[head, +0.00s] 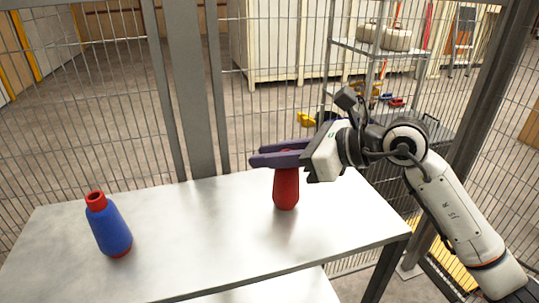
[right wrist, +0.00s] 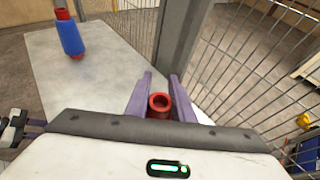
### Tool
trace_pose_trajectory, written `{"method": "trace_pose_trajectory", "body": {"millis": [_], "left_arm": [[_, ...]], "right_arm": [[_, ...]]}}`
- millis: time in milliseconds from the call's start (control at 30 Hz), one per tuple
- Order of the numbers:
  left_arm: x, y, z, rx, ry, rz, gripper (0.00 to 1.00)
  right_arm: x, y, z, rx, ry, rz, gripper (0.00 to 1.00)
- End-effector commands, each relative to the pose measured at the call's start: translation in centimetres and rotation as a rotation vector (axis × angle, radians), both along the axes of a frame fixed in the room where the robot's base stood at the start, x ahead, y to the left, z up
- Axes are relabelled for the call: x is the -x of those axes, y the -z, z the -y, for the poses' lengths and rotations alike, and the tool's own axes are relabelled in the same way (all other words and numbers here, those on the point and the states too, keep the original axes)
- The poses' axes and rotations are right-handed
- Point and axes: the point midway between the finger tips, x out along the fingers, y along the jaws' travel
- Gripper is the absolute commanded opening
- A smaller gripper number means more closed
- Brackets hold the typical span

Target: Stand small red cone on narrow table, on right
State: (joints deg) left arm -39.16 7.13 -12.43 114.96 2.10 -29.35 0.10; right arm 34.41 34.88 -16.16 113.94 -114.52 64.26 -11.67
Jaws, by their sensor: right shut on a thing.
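The small red cone (head: 286,188) is upright at the right part of the narrow table (head: 190,220) in the head view. Its base is at or just above the tabletop; I cannot tell if it touches. My right gripper (head: 279,153) is shut on its upper part, with purple fingers on both sides. In the right wrist view the cone's open red top (right wrist: 159,103) shows between the fingers (right wrist: 158,95).
A blue cone with red top and base (head: 110,230) stands on the table's left part, also in the right wrist view (right wrist: 70,36). Tabletop between the two is clear. A wire fence and grey post (head: 180,80) rise behind the table. A shelf rack (head: 385,50) stands beyond.

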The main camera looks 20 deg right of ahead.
Motion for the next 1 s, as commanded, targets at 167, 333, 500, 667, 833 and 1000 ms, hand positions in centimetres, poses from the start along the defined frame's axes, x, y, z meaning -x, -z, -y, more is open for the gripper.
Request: {"method": "trace_pose_trajectory", "body": {"millis": [167, 333, 500, 667, 833, 1000], "left_arm": [[-0.2, 0.3, 0.0, 0.000, 0.000, 0.004, 0.31], [-0.1, 0.2, -0.1, -0.001, 0.002, 0.004, 0.31], [0.0, 0.3, -0.1, -0.003, 0.003, 0.000, 0.31], [0.3, 0.0, -0.1, -0.003, 0.003, -0.005, 0.31], [0.4, 0.5, -0.2, -0.004, 0.003, -0.007, 0.31], [0.4, 1.0, -0.1, -0.003, 0.002, -0.007, 0.31]], "right_arm": [[0.0, 0.4, 0.0, 0.001, 0.000, -0.001, 0.23], [0.0, 0.3, 0.0, 0.001, 0.000, -0.001, 0.40], [0.0, 0.3, 0.0, 0.001, 0.000, -0.001, 0.40], [0.1, -0.2, 0.2, 0.001, 0.001, 0.000, 0.40], [1.9, -1.0, 2.2, 0.005, 0.003, 0.000, 0.40], [4.3, -2.4, 4.8, 0.005, 0.004, 0.000, 0.40]]}}
